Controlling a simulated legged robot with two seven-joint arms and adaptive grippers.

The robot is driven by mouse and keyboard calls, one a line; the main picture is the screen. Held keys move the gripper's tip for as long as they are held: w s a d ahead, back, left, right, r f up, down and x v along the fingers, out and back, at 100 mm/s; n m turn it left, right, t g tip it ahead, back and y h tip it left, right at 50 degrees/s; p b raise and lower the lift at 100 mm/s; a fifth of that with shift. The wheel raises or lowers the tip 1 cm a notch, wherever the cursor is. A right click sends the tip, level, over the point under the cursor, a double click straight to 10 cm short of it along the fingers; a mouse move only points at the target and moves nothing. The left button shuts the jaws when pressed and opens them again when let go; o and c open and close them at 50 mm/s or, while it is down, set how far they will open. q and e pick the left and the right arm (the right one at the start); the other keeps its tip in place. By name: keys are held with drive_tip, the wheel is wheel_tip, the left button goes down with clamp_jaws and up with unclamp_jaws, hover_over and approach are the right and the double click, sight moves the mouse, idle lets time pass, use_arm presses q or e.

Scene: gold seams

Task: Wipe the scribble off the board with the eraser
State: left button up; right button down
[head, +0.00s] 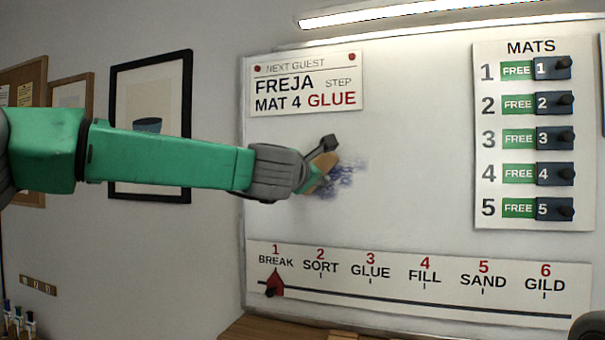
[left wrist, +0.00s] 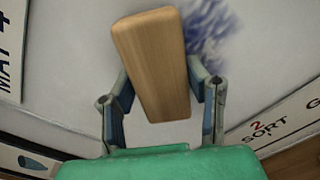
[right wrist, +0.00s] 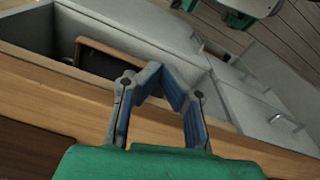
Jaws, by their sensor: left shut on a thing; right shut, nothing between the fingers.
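The white board (head: 420,130) fills the right of the head view. A blue scribble (head: 345,180), smudged and greyish around its edges, is left of the board's middle; part is hidden behind the gripper and eraser. It also shows in the left wrist view (left wrist: 208,32). The eraser (left wrist: 152,65) is a wooden-backed block. My left gripper (head: 320,167) is shut on it and holds it at the scribble's left side, at or very near the board; I cannot tell whether it touches. My right gripper (right wrist: 162,82) is shut and empty, away from the board above a wooden edge.
A name sign (head: 306,84) is above the scribble, a step strip with a red pointer (head: 274,284) below, and the mats panel (head: 533,135) at right. The right wrist view shows a wooden edge (right wrist: 50,88) and grey cabinet fronts (right wrist: 245,105).

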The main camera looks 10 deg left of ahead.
sight(384, 171)
use_arm(q)
drive_tip(key=shift+s+d+p, duration=0.1)
drive_tip(key=shift+s+d, duration=0.15)
drive_tip(key=shift+d, duration=1.05)
drive_tip(key=shift+s+d+p, duration=0.1)
drive_tip(key=shift+s+d, duration=0.15)
drive_tip(key=shift+d, duration=1.05)
drive_tip(key=shift+s+d+p, duration=0.1)
drive_tip(key=shift+s+d, duration=0.15)
drive_tip(key=shift+d, duration=1.05)
drive_tip(key=shift+s+d+p, duration=0.2)
drive_tip(key=shift+d, duration=0.85)
drive_tip(key=shift+s+d+p, duration=0.25)
drive_tip(key=shift+d, duration=0.85)
drive_tip(key=shift+s+d+p, duration=0.2)
drive_tip(key=shift+d, duration=0.85)
drive_tip(key=shift+s+a+f+b, duration=0.15)
drive_tip(key=shift+s+b, duration=0.5)
drive_tip(key=shift+b, duration=0.2)
drive_tip(key=shift+s+a+r+b, duration=0.1)
drive_tip(key=shift+s+a+b, duration=0.15)
drive_tip(key=shift+s+b, duration=0.65)
drive_tip(key=shift+s+a+r+b, duration=0.15)
drive_tip(key=shift+s+b, duration=0.25)
drive_tip(key=shift+s, duration=0.95)
